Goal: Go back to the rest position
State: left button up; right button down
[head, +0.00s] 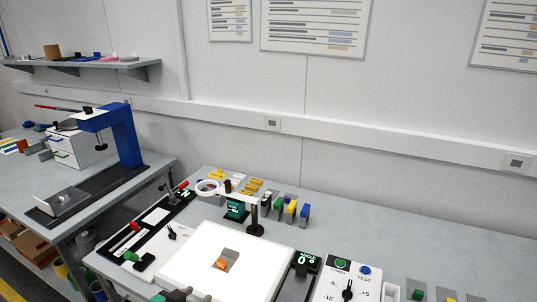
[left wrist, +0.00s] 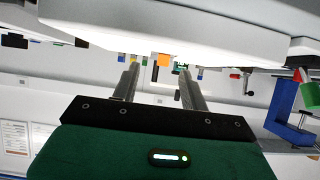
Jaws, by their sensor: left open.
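My left gripper (head: 178,296) shows only in part at the bottom edge of the head view, in front of the white light panel (head: 190,262). In the left wrist view its two fingers (left wrist: 159,70) stand apart with nothing held between them. That view appears upside down, with the pale panel underside (left wrist: 170,25) across the top. An orange block (head: 220,264) with a grey piece (head: 231,255) lies on the lit panel; an orange block (left wrist: 163,60) also shows beyond the fingertips. My right gripper is in neither view.
A ring-shaped arm on a stand (head: 255,229) rises behind the panel. Several coloured blocks (head: 291,207) stand at the back. A control box with a dial (head: 347,290) is at the right. A blue press-like frame (head: 125,135) stands on the left table.

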pick_arm(q)
jog(key=s+f+n+g+y, duration=0.15)
jog(key=s+f+g, duration=0.25)
jog(key=s, duration=0.9)
jog(key=s+f+n+g+y, duration=0.1)
jog(key=s+f+g+y, duration=0.25)
jog(key=s, duration=0.95)
notch_tip(320, 180, down, 29)
jog(key=g+h, duration=0.1)
jog(key=g, duration=0.1)
jog(key=s+a+f, duration=0.2)
jog(key=s+f, duration=0.8)
jog(key=s+a+f, duration=0.2)
jog(key=s+f, duration=0.8)
jog(key=f, duration=0.1)
jog(key=shift+m+g, duration=0.45)
